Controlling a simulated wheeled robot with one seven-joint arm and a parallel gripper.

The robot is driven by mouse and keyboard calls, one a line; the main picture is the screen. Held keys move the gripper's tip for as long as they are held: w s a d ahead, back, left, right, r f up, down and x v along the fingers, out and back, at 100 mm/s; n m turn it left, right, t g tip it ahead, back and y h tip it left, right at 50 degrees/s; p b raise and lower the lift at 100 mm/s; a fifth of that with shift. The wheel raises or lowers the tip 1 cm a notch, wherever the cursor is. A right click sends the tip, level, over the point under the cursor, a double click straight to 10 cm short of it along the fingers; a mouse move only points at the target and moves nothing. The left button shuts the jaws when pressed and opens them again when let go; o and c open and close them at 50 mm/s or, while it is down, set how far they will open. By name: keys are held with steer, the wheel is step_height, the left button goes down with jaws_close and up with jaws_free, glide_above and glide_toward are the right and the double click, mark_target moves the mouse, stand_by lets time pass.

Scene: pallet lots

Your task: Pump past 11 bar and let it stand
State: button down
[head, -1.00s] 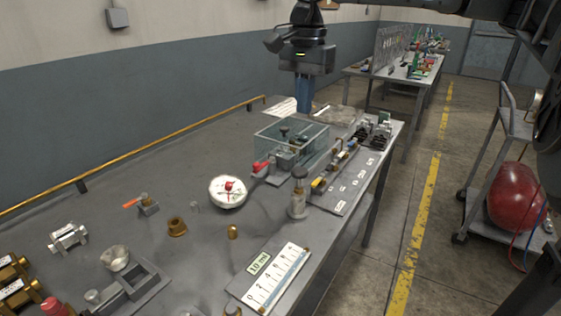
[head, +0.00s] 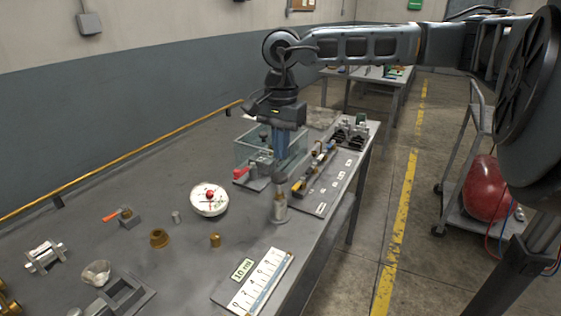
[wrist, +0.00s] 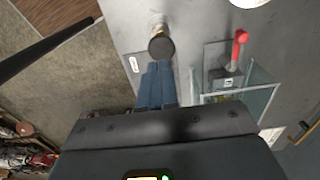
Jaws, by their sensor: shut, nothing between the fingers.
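An upright metal cylinder (head: 280,208) with a dark round knob (head: 279,178) on top stands near the right edge of the bench. In the wrist view the knob (wrist: 161,47) shows just past my fingertips. My gripper (head: 281,160), with blue fingers, is shut and empty, pointing down close above the knob; whether it touches cannot be told. The white round gauge (head: 209,200) with a red centre lies on the bench to the left; its reading is too small to make out. A red-handled lever (head: 241,173) sits by a clear glass tank (head: 247,150).
A grey labelled strip (head: 321,188) with small fittings lies right of the cylinder. A cart with a red tank (head: 487,190) stands right of the aisle.

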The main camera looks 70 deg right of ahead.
mark_target(281, 176)
steer(key=shift+f+p, duration=0.45)
steer(key=shift+f, duration=2)
step_height(281, 176, down, 4)
steer(key=b, duration=0.4)
steer(key=shift+r+b, duration=0.15)
steer(key=shift+b, duration=0.15)
